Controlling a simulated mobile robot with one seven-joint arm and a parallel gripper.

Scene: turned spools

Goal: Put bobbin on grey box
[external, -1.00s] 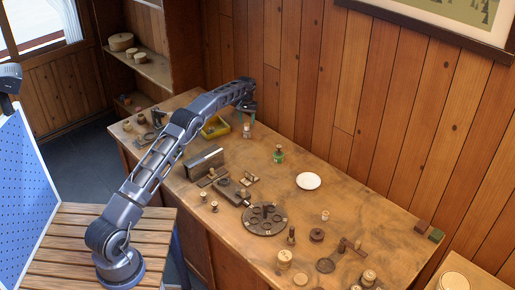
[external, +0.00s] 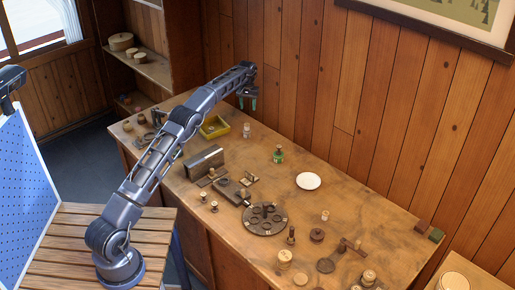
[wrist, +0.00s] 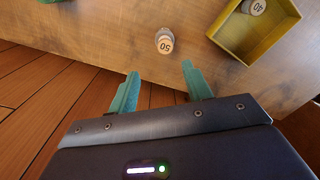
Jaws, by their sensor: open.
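A pale spool-like piece marked 50 (wrist: 164,42), likely the bobbin, stands on the wooden table. It also shows in the external view (external: 247,130), near the wall side. My gripper (external: 247,103) is open and empty, raised above and behind that piece. In the wrist view my teal fingers (wrist: 158,88) are apart, with the piece ahead of them and clear of both. A grey box (external: 205,160) stands nearer the table's front edge, left of the middle. It is out of the wrist view.
A yellow tray (external: 214,127) holds another pale piece marked 40 (wrist: 254,6). A green-banded bottle or spool (external: 277,155) and a white plate (external: 308,181) stand to the right. A dark round holder (external: 265,220) and several small turned pieces fill the near table. Wood wall stands close behind.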

